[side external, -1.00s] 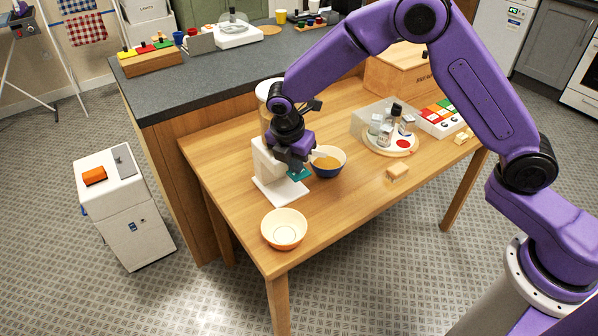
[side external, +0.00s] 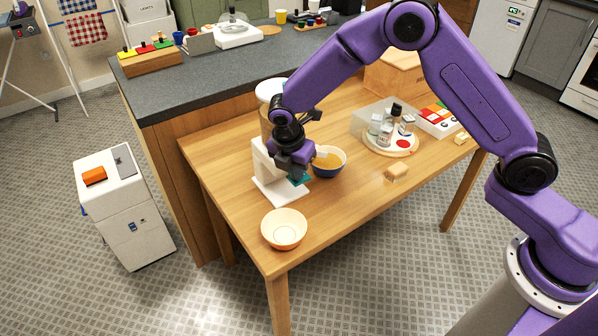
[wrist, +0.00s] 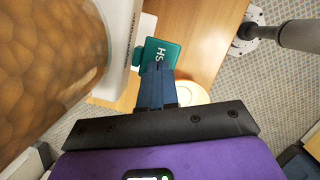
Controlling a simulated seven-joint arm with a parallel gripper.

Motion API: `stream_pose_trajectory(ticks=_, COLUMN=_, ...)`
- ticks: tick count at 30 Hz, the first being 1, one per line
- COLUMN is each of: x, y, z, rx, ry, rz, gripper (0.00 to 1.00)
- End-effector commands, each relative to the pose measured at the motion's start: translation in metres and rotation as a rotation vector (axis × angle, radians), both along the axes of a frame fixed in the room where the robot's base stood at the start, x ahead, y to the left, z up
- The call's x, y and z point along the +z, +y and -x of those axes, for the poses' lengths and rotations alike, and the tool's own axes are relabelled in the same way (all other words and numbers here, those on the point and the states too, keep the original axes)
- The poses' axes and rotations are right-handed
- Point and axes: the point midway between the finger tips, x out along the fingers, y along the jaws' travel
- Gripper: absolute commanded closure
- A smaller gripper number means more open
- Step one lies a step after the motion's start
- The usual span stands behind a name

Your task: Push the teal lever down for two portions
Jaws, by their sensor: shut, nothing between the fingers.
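The dispenser is white, with a stand and base plate (side external: 281,190) on the wooden table and a white-lidded hopper (side external: 270,90) behind my arm. In the wrist view its hopper (wrist: 45,60), full of brown lumps, fills the left side. The teal lever (wrist: 158,54) carries partly hidden white letters. In the side view only a bit of the teal lever (side external: 303,178) shows beside my fingers. My gripper (wrist: 157,68) is shut and empty, its dark blue fingertips over the lever's near edge. I cannot tell whether they touch it.
A cream bowl (side external: 284,230) stands near the table's front corner. A blue bowl (side external: 327,163) with yellowish contents stands close right of the dispenser. The table's front middle is clear.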

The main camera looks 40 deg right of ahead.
Motion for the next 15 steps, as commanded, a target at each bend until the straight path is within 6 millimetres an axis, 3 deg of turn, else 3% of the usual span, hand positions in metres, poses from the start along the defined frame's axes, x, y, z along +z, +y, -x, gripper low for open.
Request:
stream_pose_trajectory(ticks=9, x=0.008, y=0.025, z=0.012, rx=0.003, ry=0.001, rz=-0.001, gripper=1.00)
stream_pose_trajectory(ticks=15, x=0.010, y=0.027, z=0.014, rx=0.000, ry=0.002, rz=0.001, gripper=1.00)
